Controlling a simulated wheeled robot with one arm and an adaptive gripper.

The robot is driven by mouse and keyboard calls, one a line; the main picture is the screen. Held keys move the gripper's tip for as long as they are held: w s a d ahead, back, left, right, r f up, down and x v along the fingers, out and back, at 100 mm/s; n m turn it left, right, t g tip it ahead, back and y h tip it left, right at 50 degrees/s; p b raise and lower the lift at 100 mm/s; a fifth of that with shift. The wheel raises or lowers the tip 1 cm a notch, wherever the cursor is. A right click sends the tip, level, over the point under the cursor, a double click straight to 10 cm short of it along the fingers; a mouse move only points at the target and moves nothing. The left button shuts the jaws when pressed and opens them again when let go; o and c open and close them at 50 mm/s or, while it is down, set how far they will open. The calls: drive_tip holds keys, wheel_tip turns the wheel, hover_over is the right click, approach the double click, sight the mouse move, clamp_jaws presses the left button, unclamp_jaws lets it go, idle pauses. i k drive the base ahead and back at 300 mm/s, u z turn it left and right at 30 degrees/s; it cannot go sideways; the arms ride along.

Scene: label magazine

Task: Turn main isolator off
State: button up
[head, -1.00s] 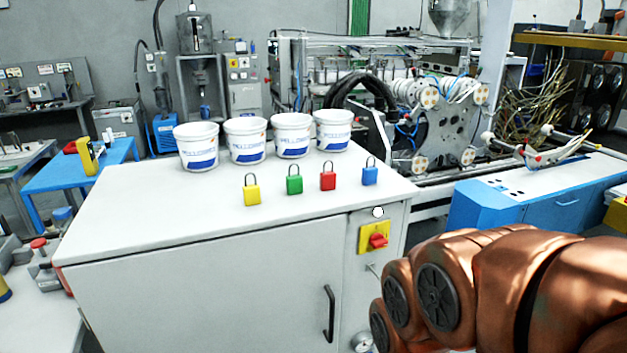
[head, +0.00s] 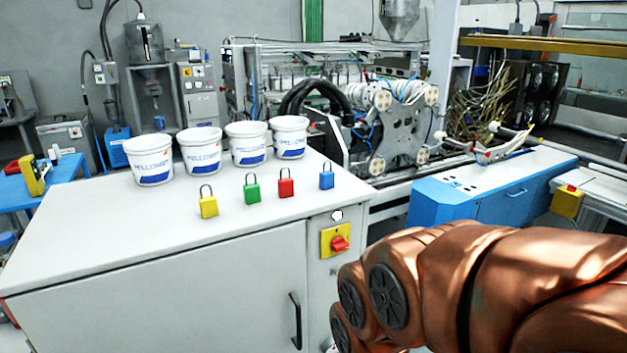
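The main isolator (head: 339,242) is a red rotary knob on a yellow plate. It sits high on the front of the white cabinet, near its right end, below a small white round spot. The exact angle of the knob is hard to read at this size. My copper-coloured arm fills the lower right of the head view, to the right of and below the isolator. My gripper is not visible in this view.
The white cabinet (head: 150,290) has a black door handle (head: 296,320). Yellow (head: 208,206), green (head: 252,190), red (head: 286,183) and blue (head: 326,177) padlocks stand on its top, with several white buckets (head: 200,152) behind. A blue-sided machine (head: 480,205) stands at right.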

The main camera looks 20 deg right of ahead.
sight(339, 244)
drive_tip(key=u, duration=3.6)
drive_tip(key=k, duration=2.35)
drive_tip(key=z, duration=1.9)
